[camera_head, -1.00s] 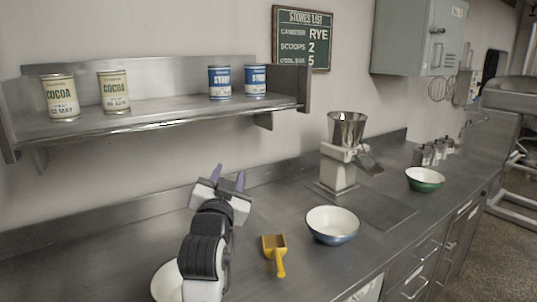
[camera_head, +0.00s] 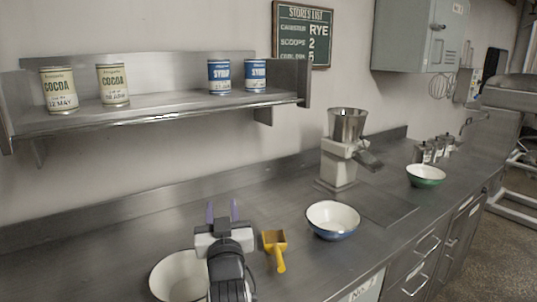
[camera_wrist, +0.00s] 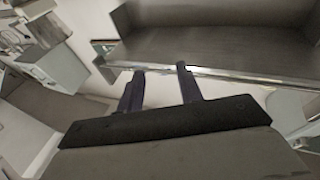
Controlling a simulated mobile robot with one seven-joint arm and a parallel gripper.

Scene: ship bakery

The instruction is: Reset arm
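My gripper (camera_head: 222,212) is raised above the steel counter, in front of the wall and below the shelf. Its two purple fingers stand apart with nothing between them. In the wrist view my gripper (camera_wrist: 159,72) is also open and empty, pointing towards the shelf (camera_wrist: 220,45). My arm partly covers a white bowl (camera_head: 172,280) on the counter. A yellow scoop (camera_head: 275,248) lies just right of my gripper in the head view.
The wall shelf (camera_head: 160,110) holds two cocoa cans (camera_head: 60,92) and two syrup cans (camera_head: 219,78). On the counter stand a blue bowl (camera_head: 333,220), a grinder (camera_head: 342,150), a green bowl (camera_head: 425,175) and small metal canisters (camera_head: 433,152). A stores list (camera_head: 303,35) hangs above.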

